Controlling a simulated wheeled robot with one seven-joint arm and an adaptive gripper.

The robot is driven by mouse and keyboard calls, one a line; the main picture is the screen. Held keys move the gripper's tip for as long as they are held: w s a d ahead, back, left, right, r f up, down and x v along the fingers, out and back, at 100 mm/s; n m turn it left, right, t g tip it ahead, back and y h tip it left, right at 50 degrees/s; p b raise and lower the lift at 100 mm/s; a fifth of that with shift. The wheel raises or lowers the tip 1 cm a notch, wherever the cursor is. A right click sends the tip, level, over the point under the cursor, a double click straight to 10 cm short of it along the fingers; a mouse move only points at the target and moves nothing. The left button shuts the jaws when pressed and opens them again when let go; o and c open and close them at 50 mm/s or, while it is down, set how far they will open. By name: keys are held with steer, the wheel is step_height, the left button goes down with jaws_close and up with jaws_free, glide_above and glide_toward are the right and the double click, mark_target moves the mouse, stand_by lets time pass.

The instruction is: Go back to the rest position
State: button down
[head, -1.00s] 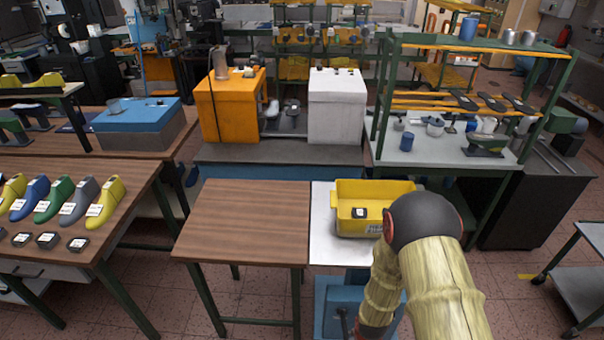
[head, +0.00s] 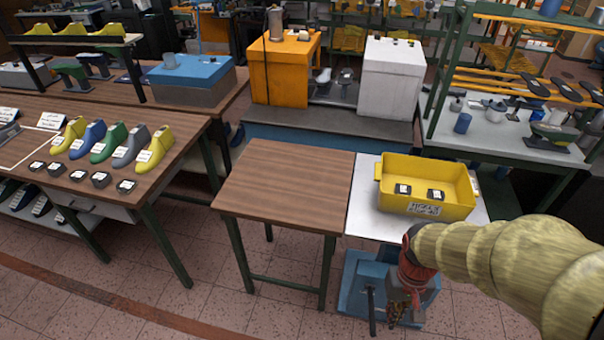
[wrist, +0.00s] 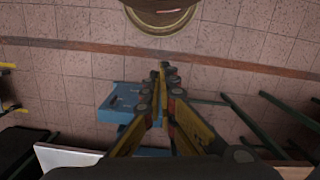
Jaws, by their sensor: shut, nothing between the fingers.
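My gripper (wrist: 163,68) is shut and empty in the wrist view, its fingertips together above the tiled floor. In the head view my gripper (head: 397,318) hangs low at the end of my tan-sleeved arm, in front of the white table top (head: 362,215) and over a blue stand (head: 362,268). It is small and partly dark there. The blue stand also shows below the fingers in the wrist view (wrist: 120,100). A yellow bin (head: 440,208) sits on the white top with two dark square pieces inside, apart from my gripper.
A bare brown table (head: 285,185) stands left of the bin. Further left, a long table (head: 185,160) holds several coloured shoe lasts and small dark blocks. Behind are an orange cabinet (head: 283,75), a white cabinet (head: 390,85) and a green shelf rack (head: 440,90). The front floor is open.

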steer(key=a+r+t+b, duration=0.1)
steer(key=r+t+b, duration=0.1)
steer(key=r, duration=0.6)
steer(key=s+a+r+t+b, duration=0.1)
steer(key=a+r+t+b, duration=0.1)
steer(key=r, duration=0.6)
steer(key=t+b, duration=0.1)
steer(key=t, duration=0.1)
steer(key=shift+s+a+r+n+t, duration=0.15)
steer(key=shift+a+r+n+t, duration=0.05)
steer(key=shift+n+t, duration=0.2)
